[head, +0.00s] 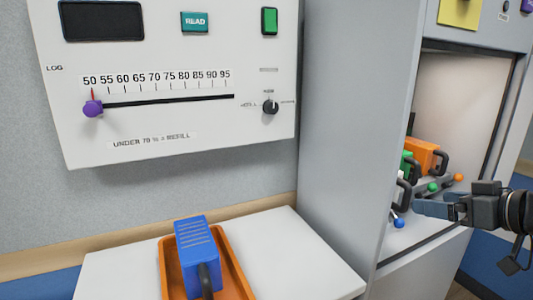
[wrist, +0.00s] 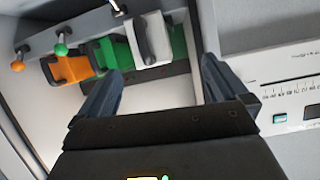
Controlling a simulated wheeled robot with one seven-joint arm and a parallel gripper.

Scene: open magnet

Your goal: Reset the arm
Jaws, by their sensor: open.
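My gripper (head: 422,206) is at the right of the head view, in front of the open cabinet bay. Its fingers point left, and nothing shows between them. In the wrist view my gripper (wrist: 160,88) has its two dark fingers spread wide apart. Beyond them are a white handled block (wrist: 150,42), green blocks and an orange block (wrist: 72,68) in the bay.
Levers with blue (head: 398,223), green (head: 433,187) and orange knobs stick out of the bay. A blue handled block (head: 193,240) sits in an orange tray (head: 238,280) on a white shelf (head: 290,245). A wall panel (head: 190,60) has a purple slider (head: 93,108) near 50.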

